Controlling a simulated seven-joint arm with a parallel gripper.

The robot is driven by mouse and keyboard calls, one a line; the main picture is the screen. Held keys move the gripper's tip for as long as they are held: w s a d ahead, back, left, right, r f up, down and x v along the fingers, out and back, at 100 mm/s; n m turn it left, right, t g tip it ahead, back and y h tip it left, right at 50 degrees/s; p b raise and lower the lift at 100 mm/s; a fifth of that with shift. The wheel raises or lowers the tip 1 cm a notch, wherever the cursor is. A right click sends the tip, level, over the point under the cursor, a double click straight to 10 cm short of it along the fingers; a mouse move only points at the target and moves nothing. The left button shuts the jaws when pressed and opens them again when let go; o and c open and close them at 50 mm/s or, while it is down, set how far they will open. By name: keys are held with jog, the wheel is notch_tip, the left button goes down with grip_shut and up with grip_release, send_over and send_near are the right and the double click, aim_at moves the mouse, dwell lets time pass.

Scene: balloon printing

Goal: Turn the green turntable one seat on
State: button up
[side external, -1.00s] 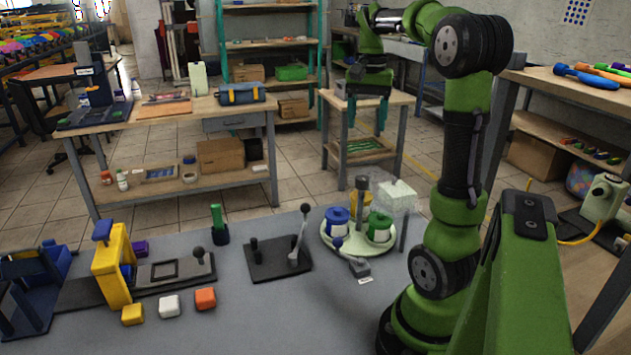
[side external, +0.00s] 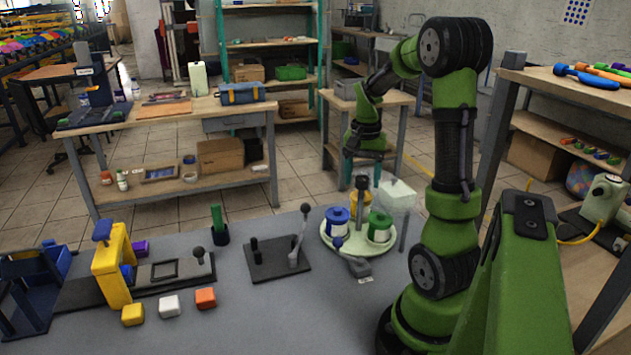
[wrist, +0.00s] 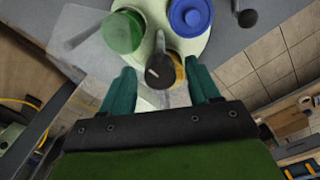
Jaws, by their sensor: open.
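The pale green turntable (side external: 358,244) stands at the right of the grey bench and carries a blue-lidded pot (side external: 337,221), a green pot (side external: 379,229) and a yellow pot (side external: 353,203). In the wrist view the dark round knob (wrist: 160,71) partly covers the yellow pot (wrist: 179,68); the green pot (wrist: 123,31) and blue pot (wrist: 190,16) lie beyond. My gripper (wrist: 160,70) is open, with one teal finger on each side of the knob; I cannot tell whether either touches it. It also shows above the turntable (side external: 362,174).
A clear box (side external: 396,197) stands close at the turntable's right. A small blue-knobbed lever (side external: 352,260) sits at its front. A grey lever on a black plate (side external: 280,262) is to the left. Bare bench lies in front.

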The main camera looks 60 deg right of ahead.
grip_shut()
jog(key=shift+n, duration=0.5)
jog(key=shift+r+n, duration=0.1)
jog(key=shift+n, duration=11.4)
